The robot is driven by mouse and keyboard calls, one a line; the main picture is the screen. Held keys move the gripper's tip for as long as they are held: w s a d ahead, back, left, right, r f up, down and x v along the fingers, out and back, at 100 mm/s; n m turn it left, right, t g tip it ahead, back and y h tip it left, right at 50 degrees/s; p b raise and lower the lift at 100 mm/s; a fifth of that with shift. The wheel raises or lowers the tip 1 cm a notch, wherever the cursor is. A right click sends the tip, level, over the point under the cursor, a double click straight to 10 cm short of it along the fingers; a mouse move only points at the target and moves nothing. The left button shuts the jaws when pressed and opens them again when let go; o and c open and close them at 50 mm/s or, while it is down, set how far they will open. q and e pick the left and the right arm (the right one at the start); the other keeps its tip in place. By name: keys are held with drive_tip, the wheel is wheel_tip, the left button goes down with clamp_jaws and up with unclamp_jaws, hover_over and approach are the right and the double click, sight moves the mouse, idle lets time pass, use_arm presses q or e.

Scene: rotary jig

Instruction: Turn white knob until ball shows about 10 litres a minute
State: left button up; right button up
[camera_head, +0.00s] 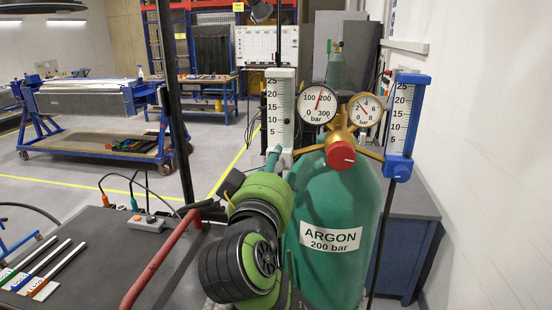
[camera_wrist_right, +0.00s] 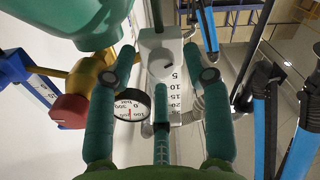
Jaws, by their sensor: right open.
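The white flowmeter (camera_head: 281,110) with a 5 to 25 scale stands left of the gauges, on the green argon cylinder's regulator. Its white knob (camera_wrist_right: 165,62) shows in the right wrist view with a dark pointer mark; in the head view my arm hides it. My right gripper (camera_wrist_right: 160,68) is open, with its teal fingers spread around the knob; the far contact cannot be told. In the head view my right gripper (camera_head: 273,160) is just below the flowmeter. I cannot make out the ball. My left gripper is not in view.
The red knob (camera_head: 341,155) and two round gauges (camera_head: 318,104) sit close right of the flowmeter. A blue flowmeter (camera_head: 404,120) stands farther right. The argon cylinder (camera_head: 335,220) is below. A dark table (camera_head: 95,250) with a red bar (camera_head: 160,258) is at the left.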

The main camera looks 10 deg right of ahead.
drive_tip(key=shift+w+d, duration=0.15)
drive_tip(key=shift+w, duration=0.3)
clamp_jaws()
drive_tip(key=shift+n, duration=0.4)
unclamp_jaws()
drive_tip(key=shift+s, duration=0.15)
drive_tip(key=v, duration=1.1)
drive_tip(key=shift+s, duration=0.35)
